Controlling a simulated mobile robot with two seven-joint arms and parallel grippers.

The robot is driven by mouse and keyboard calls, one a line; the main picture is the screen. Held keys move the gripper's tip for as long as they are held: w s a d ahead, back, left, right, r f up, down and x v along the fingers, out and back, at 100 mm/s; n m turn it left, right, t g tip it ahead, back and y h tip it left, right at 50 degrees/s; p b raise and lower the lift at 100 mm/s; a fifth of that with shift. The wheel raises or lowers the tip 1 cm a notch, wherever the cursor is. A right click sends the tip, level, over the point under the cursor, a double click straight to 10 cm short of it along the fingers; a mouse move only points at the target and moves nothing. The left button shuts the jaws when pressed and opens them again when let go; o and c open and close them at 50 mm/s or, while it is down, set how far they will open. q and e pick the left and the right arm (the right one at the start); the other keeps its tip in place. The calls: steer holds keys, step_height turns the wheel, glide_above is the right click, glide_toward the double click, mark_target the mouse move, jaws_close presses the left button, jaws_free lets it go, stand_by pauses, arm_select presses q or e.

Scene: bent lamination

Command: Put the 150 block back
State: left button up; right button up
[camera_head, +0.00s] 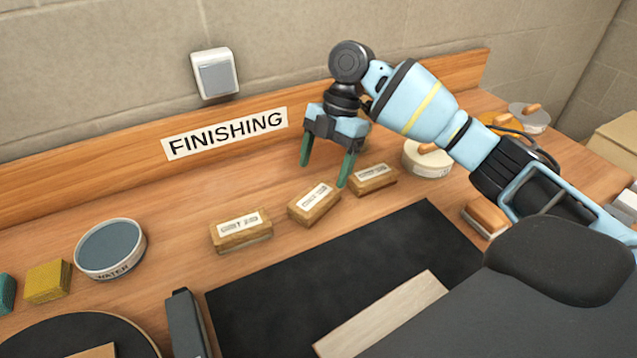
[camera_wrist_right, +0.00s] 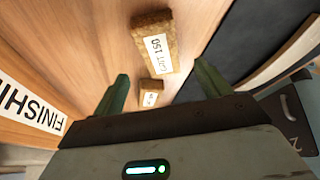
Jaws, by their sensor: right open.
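The 150 block is a brown cork-like block with a white label reading GRIT 150 in the right wrist view (camera_wrist_right: 155,45). In the head view it appears to be the rightmost (camera_head: 372,180) of three similar blocks on the bench, though its label is too small to read there. The middle block (camera_head: 314,204) and left block (camera_head: 240,232) lie in a row with it. My right gripper (camera_head: 325,175) is open and empty, pointing down just behind the middle and rightmost blocks. My left gripper is out of view.
A black mat (camera_head: 300,265) with a pale wood strip (camera_head: 385,315) lies in front of the blocks. A water bowl (camera_head: 110,248) and a yellow block (camera_head: 47,281) stand left. A lidded tin (camera_head: 425,158) stands right. The FINISHING sign (camera_head: 225,133) is on the back board.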

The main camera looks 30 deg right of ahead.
steer(key=v, duration=0.5)
steer(key=shift+d+r, duration=0.15)
steer(key=shift+r, duration=0.2)
stand_by(0.3)
